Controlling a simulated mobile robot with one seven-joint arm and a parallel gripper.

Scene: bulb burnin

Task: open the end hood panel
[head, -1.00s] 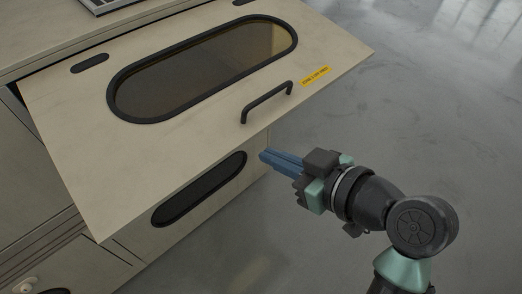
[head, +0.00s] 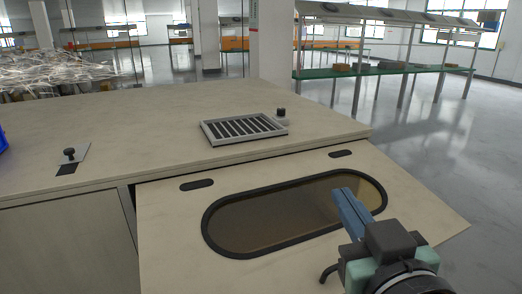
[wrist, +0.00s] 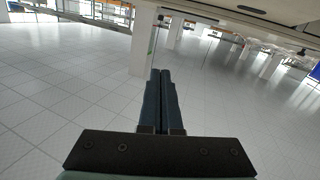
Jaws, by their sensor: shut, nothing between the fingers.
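The end hood panel (head: 175,235) is a beige panel hinged below the machine's top edge. It is swung outward and up, with its lower edge away from the body. It has a dark-framed oval window (head: 290,215). Part of its black handle (head: 328,272) shows beside my gripper; the rest is hidden behind my gripper. My gripper (head: 347,205), with blue fingers, overlaps the window's right part in the head view; I cannot tell whether it touches the panel. The fingers are shut and empty, and they show together in the wrist view (wrist: 161,95).
The machine's flat top (head: 110,115) carries a slotted vent tray (head: 243,128), a dark knob (head: 280,112) and a small latch plate (head: 72,160). Open floor (head: 440,150) lies to the right. A shelf rack (head: 385,68) and a pillar (head: 272,45) stand behind.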

